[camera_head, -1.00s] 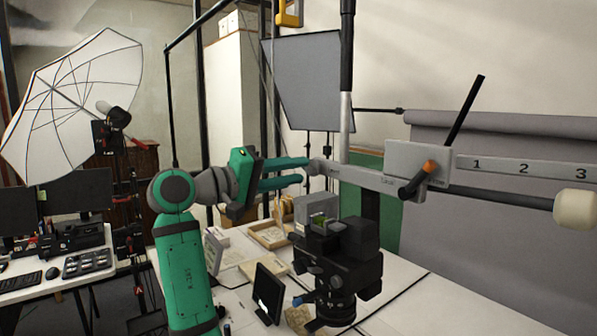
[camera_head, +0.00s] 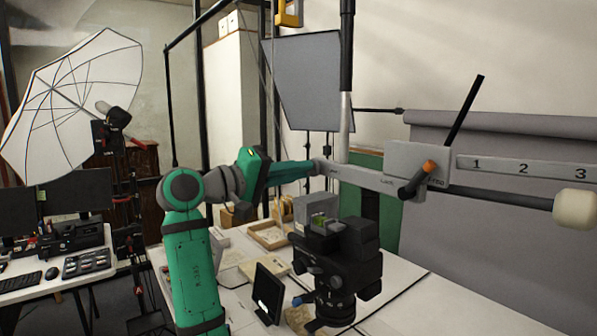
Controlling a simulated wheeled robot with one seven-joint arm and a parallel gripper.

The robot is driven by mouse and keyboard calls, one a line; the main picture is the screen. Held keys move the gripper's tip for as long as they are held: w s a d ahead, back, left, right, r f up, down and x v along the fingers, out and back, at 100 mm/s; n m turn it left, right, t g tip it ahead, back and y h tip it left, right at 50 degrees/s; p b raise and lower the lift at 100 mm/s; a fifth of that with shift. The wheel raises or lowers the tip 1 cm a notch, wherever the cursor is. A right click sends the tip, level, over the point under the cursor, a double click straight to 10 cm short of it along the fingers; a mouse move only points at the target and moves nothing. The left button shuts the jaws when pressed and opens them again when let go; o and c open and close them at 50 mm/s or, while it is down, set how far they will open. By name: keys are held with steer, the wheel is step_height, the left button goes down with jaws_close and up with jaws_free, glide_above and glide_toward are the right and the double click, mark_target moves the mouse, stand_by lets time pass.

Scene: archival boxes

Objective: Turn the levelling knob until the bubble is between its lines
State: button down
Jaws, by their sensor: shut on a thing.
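My gripper (camera_head: 308,168) is green and reaches in from the left. Its fingers appear edge-on, shut on a small grey knob (camera_head: 319,168) at the left end of a light grey horizontal bar. A black camera (camera_head: 338,262) hangs below this bar. A small level with a green top (camera_head: 321,221) sits on the camera's left part. The bubble and its lines are too small to make out.
A numbered scale (camera_head: 530,168) runs to the right. Below are a white table (camera_head: 420,305), a small dark screen (camera_head: 268,293) and a wooden tray (camera_head: 268,236). A white umbrella (camera_head: 75,90) stands left.

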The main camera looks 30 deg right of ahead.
steer(key=shift+m, duration=3.6)
steer(key=c, duration=1.8)
jaws_free()
steer(key=shift+c, duration=0.2)
steer(key=shift+a, duration=0.1)
steer(key=s+a, duration=0.1)
steer(key=a, duration=0.9)
steer(key=shift+s+a, duration=0.25)
steer(key=shift+a, duration=0.05)
